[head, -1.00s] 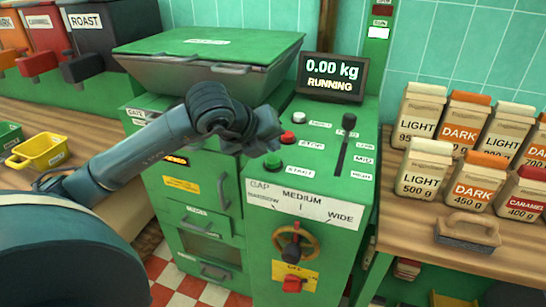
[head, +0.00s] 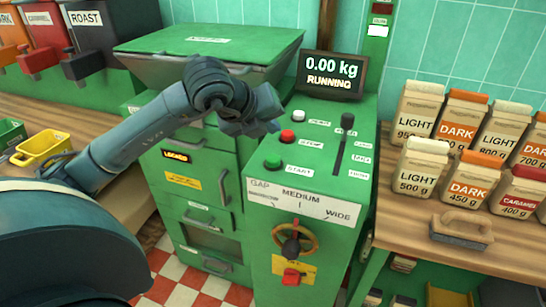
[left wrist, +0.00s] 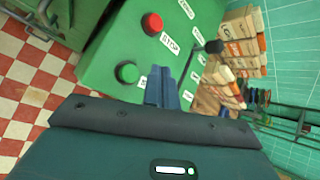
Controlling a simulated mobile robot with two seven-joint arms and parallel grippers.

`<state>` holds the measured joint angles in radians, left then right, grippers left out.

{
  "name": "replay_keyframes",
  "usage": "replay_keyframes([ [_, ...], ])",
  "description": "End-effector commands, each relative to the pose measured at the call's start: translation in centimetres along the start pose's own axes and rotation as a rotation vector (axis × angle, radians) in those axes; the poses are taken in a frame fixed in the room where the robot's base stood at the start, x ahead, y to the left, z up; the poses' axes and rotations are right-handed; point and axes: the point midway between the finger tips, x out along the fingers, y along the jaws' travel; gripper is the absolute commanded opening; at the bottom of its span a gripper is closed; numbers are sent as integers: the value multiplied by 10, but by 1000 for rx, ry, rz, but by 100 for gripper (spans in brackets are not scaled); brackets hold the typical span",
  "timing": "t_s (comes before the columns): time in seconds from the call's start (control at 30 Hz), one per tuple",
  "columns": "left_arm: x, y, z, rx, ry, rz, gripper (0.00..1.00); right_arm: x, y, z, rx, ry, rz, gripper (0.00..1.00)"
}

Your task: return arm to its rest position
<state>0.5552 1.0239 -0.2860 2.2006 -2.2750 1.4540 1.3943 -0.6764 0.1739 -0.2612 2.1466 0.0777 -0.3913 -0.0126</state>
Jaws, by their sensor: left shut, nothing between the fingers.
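My left arm comes in from the left in the head view. Its left gripper (head: 268,116) is over the top of the green machine (head: 345,210), left of the red stop button (head: 287,136) and above the green start button (head: 273,163). The gripper is shut and empty. In the left wrist view the shut fingers (left wrist: 162,88) point over the panel, right of the green start button (left wrist: 127,72). The red stop button (left wrist: 152,23) shows farther up. The display (head: 331,77) reads 0.00 kg and RUNNING. My right gripper is not in view.
Several coffee bags (head: 462,128) stand on the wooden counter (head: 400,229) at the right, with a brush (head: 461,230) in front. A yellow bin (head: 42,147) is on the left counter. A black lever (head: 344,140) and a round handwheel (head: 296,240) stick out from the machine.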

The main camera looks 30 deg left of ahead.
Motion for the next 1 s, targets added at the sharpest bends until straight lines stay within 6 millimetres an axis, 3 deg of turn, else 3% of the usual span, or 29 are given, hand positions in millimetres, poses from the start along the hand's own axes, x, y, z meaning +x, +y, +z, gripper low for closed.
replay_keyframes([
  [0.37,0,0,0,0,0,0,0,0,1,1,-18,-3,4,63],
  [0.47,10,-9,-28,15,107,-62,0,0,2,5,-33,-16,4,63],
  [0.57,18,-29,-82,20,314,-208,0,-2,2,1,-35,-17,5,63],
  [0.63,16,-50,-129,-20,497,-374,0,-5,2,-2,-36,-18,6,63],
  [0.7,3,-73,-169,-120,660,-567,0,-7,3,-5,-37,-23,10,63],
  [0.8,-19,-99,-195,-352,799,-816,0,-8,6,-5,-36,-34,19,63],
  [0.9,-28,-110,-194,-676,828,-998,0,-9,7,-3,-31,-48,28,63],
  [1.0,-16,-97,-184,-1057,761,-1064,0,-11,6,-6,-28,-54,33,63],
])
